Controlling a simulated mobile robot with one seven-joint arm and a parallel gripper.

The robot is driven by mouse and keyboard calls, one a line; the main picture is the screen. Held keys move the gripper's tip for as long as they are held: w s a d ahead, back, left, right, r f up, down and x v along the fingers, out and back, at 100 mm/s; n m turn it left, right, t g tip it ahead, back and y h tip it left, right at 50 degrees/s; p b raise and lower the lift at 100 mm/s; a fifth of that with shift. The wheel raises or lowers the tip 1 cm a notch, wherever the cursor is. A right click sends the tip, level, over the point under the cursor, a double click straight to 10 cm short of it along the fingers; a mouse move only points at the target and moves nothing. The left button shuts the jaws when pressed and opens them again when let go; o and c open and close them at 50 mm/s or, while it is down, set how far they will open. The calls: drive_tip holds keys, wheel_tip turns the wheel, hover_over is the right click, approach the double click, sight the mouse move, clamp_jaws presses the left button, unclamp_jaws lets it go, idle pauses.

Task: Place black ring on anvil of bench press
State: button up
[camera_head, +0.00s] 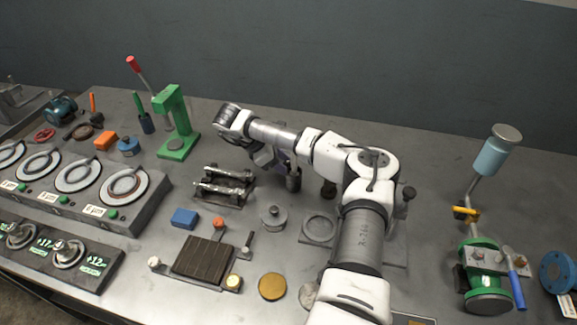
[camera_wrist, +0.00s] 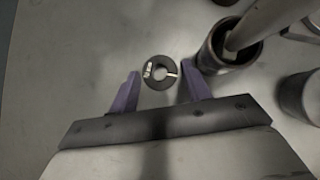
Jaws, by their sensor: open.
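A small dark ring (camera_wrist: 151,82) with pale marks and a round hole lies flat on the grey bench in the wrist view. My gripper (camera_wrist: 161,76) is open, its two purple fingers pointing toward the ring, one at each side; I cannot tell their height above it. In the head view I cannot make out the ring near my arm. The green bench press (camera_head: 172,112) stands at the back left with a red-tipped lever (camera_head: 134,66). Its anvil, a grey disc (camera_head: 176,144), sits on the green base and looks bare.
A dark cup (camera_wrist: 213,62) with a metal rod in it stands close to the right finger in the wrist view. A cylinder (camera_wrist: 299,98) is further right. A metal fixture (camera_head: 224,187) lies between the press and my arm. Orange (camera_head: 105,141) and blue (camera_head: 128,146) parts sit left of the press.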

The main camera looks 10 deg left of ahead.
drive_tip(key=c, duration=0.8)
wheel_tip(320, 180, up, 7)
drive_tip(key=b, duration=0.5)
drive_tip(key=shift+b, duration=0.4)
drive_tip(key=shift+r, duration=0.15)
